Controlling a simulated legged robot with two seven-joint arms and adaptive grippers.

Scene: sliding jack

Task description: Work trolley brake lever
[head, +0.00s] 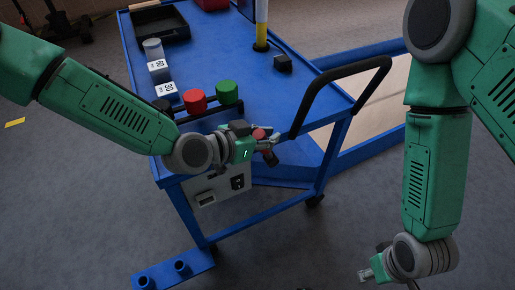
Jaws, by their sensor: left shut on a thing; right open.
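The blue work trolley (205,55) stands in front of me, with a black curved push handle (345,75) at its right. A lever with a red knob (259,134) shows near the trolley's front edge. My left gripper (268,144) is shut on the lever there; the fingers hide part of it. My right gripper (370,272) is open and empty, low at the bottom right, apart from the trolley.
On the trolley top are a red cylinder (195,100), a green cylinder (227,92), white labelled blocks (160,70) and a black tray (160,24). A grey box with a black switch (238,182) hangs at the front. A blue bracket (172,270) sits low in front.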

